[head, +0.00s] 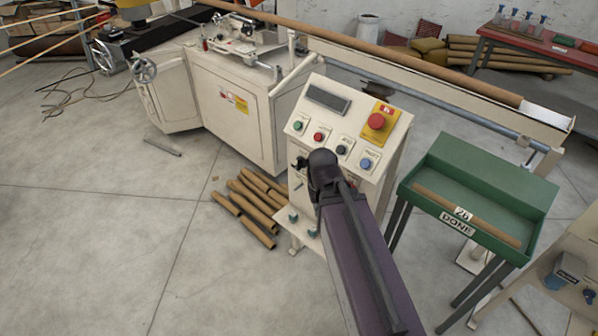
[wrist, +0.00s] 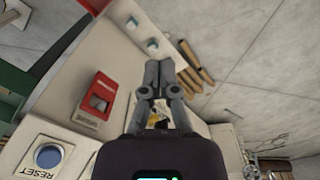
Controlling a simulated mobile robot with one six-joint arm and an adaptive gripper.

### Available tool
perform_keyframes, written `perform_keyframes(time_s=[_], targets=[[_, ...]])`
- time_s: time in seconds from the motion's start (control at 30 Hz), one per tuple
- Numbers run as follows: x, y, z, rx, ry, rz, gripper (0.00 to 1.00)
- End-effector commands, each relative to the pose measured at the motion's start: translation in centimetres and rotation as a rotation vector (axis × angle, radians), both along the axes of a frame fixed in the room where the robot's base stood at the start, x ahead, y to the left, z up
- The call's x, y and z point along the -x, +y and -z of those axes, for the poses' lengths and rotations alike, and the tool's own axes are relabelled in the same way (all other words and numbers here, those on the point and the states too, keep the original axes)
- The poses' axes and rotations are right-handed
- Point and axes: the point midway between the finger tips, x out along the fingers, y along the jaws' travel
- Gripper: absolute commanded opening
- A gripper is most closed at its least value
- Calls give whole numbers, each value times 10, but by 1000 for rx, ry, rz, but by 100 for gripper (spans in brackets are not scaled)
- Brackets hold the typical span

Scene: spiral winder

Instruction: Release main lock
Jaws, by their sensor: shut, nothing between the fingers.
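In the wrist view my gripper (wrist: 158,68) has its two grey fingers together, with nothing held between the tips. It is in front of the control console's lower face. A red block with a pale slot-like mark (wrist: 97,101) is on the console to the left of the fingers, apart from them. It may be the main lock, but I cannot tell for sure. A small yellow patch (wrist: 154,119) shows between the finger bases.
The console has a red emergency button (head: 376,121) and several smaller buttons; a blue RESET button (wrist: 48,155) is at lower left in the wrist view. A green tray (head: 462,170) stands right of the console. Cardboard tubes (head: 247,207) lie on the floor to its left.

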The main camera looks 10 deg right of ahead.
Motion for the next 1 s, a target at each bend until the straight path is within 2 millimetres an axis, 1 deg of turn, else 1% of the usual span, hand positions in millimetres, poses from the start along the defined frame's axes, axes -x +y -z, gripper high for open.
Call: perform_keyframes(time_s=[0.1,0.17,0.37,0.5,0.67,0.87,1.0], targets=[[-7,-1,10,32,-1,-3,0],[-12,-7,17,60,-2,-1,0],[-39,-14,45,206,-13,-9,0],[-64,-17,66,345,-33,-18,0],[-94,-18,85,511,-68,-27,0],[-132,-11,101,713,-130,-39,0],[-158,-1,109,851,-184,-47,0]])
